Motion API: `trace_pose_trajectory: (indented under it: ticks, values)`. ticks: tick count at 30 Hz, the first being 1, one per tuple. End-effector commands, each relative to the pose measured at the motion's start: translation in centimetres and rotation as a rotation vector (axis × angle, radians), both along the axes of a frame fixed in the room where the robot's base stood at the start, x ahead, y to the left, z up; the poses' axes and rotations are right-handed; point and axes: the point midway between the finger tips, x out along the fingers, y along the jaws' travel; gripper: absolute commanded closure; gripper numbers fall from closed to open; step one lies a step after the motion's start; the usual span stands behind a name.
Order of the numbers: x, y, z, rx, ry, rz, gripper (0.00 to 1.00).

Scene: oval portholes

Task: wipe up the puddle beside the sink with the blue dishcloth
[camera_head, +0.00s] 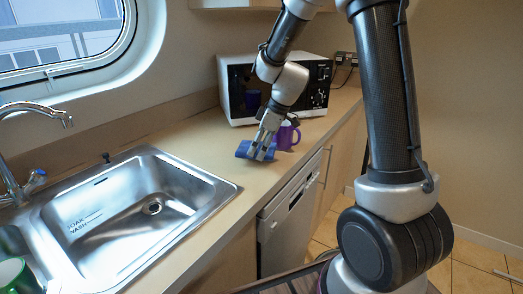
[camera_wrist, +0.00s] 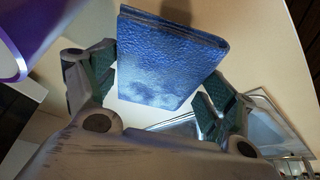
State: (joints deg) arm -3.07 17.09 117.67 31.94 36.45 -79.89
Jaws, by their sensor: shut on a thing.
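The blue dishcloth (camera_head: 243,149) is a folded pad at counter height, to the right of the sink (camera_head: 182,196). My gripper (camera_head: 261,150) points down over it with its fingers around it. In the wrist view the dishcloth (camera_wrist: 170,58) fills the space between the two dark finger pads of my gripper (camera_wrist: 158,88), which is shut on it. I cannot tell whether the cloth touches the counter. I cannot make out the puddle in either view.
A purple mug (camera_head: 286,137) stands close to the right of my gripper. A microwave (camera_head: 237,78) stands behind it. A green mug (camera_head: 12,274) is at the lower left. The counter (camera_head: 203,149) between sink and cloth looks free. A dishwasher (camera_head: 290,226) is below the front edge.

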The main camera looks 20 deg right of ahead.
Motion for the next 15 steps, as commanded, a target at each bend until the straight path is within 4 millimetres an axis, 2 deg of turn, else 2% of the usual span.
trace_pose_trajectory:
  ticks: [15]
  values:
    - [-2.0, 2.6, 6.0, 0.0, -0.003, 0.001, 0.38]
